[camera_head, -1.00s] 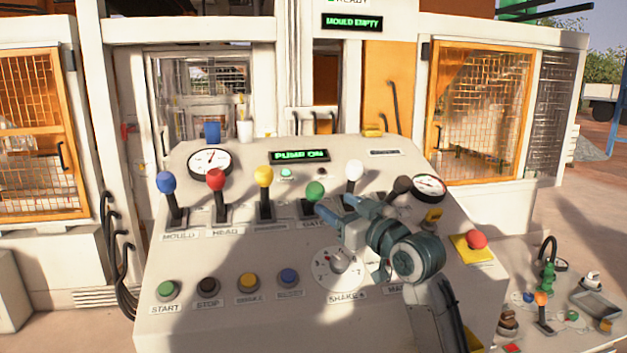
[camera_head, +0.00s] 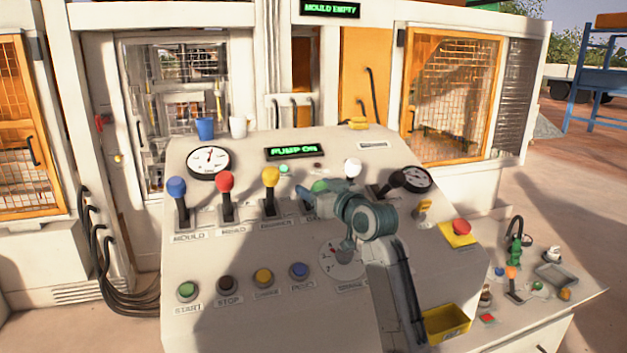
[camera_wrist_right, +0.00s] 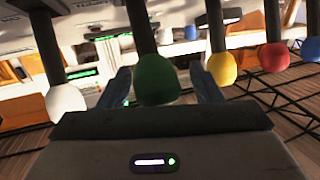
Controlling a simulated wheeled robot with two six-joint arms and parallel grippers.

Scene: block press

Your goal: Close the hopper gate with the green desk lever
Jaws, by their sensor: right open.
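The green lever knob (camera_head: 320,186) stands in the row on the sloped desk, between the yellow and white knobs, partly covered by my right gripper (camera_head: 316,193). In the right wrist view the green knob (camera_wrist_right: 158,80) sits between the two open fingers (camera_wrist_right: 162,88), with a finger on each side. Small gaps seem to show, so the fingers do not look closed on it. The label under the lever is mostly hidden. The hopper gate itself cannot be made out. My left gripper is not in view.
The yellow knob (camera_head: 271,177) and white knob (camera_head: 352,168) flank the green one closely. Red (camera_head: 225,182) and blue (camera_head: 177,187) knobs are further left, and a black-knobbed lever (camera_head: 390,182) is at right. The display (camera_head: 293,152) reads PUMP ON; the upper sign (camera_head: 331,8) reads MOULD EMPTY.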

